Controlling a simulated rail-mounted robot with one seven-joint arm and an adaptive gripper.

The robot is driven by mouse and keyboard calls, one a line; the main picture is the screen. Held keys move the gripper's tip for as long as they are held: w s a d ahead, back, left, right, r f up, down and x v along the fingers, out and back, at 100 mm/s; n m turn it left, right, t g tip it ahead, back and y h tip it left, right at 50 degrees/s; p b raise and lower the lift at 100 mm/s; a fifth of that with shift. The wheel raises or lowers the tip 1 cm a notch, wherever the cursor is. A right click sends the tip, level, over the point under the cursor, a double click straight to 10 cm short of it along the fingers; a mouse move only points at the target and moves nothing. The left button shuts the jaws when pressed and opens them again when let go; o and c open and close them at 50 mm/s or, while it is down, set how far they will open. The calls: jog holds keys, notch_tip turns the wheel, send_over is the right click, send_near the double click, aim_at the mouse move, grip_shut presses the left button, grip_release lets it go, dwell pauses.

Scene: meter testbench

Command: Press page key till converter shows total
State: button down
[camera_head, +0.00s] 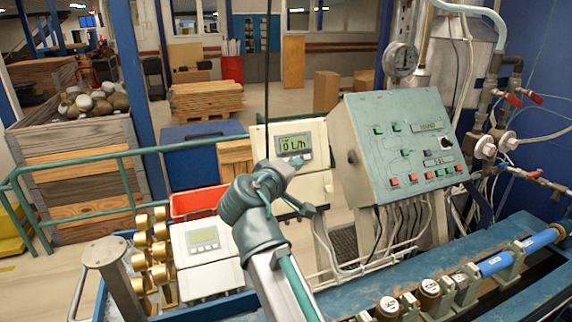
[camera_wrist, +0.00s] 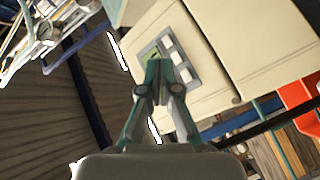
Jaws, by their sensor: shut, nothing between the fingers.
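The converter (camera_head: 259,142) is a cream box with a lit greenish display that appears to read "0 L/h". In the wrist view the converter (camera_wrist: 262,50) shows a grey panel with a green display (camera_wrist: 150,53) and a row of pale keys (camera_wrist: 177,50). My gripper (camera_head: 296,162) is shut and empty, its tips just below the display in the head view. In the wrist view my gripper (camera_wrist: 166,66) overlaps the panel's lower edge by the keys. Key labels are unreadable, and I cannot tell whether the tips touch a key.
A second converter (camera_head: 203,238) with a dim display sits lower left, beside brass fittings (camera_head: 152,255). A green control cabinet (camera_head: 385,125) with several buttons stands close on the right. A red bin (camera_head: 198,202) and green railing (camera_head: 80,158) lie to the left.

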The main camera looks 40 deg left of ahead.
jog(key=shift+w+a+f+b, duration=0.35)
jog(key=shift+w+a, duration=0.15)
jog(key=shift+a, duration=0.3)
jog(key=shift+w+a+f+b, duration=0.3)
jog(key=shift+w+a, duration=0.15)
jog(key=shift+a, duration=0.3)
jog(key=shift+a, duration=0.15)
jog(key=shift+w+a+f+b, duration=0.15)
jog(key=shift+w+a+b, duration=0.05)
jog(key=shift+b, duration=0.15)
jog(key=shift+w+a+f, duration=0.1)
jog(key=shift+w+a, duration=0.1)
jog(key=shift+a, duration=0.1)
dwell(0.9)
jog(key=shift+s+d, duration=0.1)
dwell(0.3)
jog(key=shift+s+d+r, duration=0.3)
jog(key=shift+d, duration=0.25)
jog(key=shift+s+d+r+p, duration=0.25)
jog(key=shift+s+d, duration=0.15)
jog(key=shift+d, duration=0.3)
jog(key=shift+s+d+r+p, duration=0.2)
jog(key=shift+s+d+r, duration=0.1)
jog(key=shift+s+d, duration=0.25)
jog(key=shift+s+d+r+p, duration=0.2)
jog(key=shift+s+d+r, duration=0.1)
jog(key=shift+d, duration=0.5)
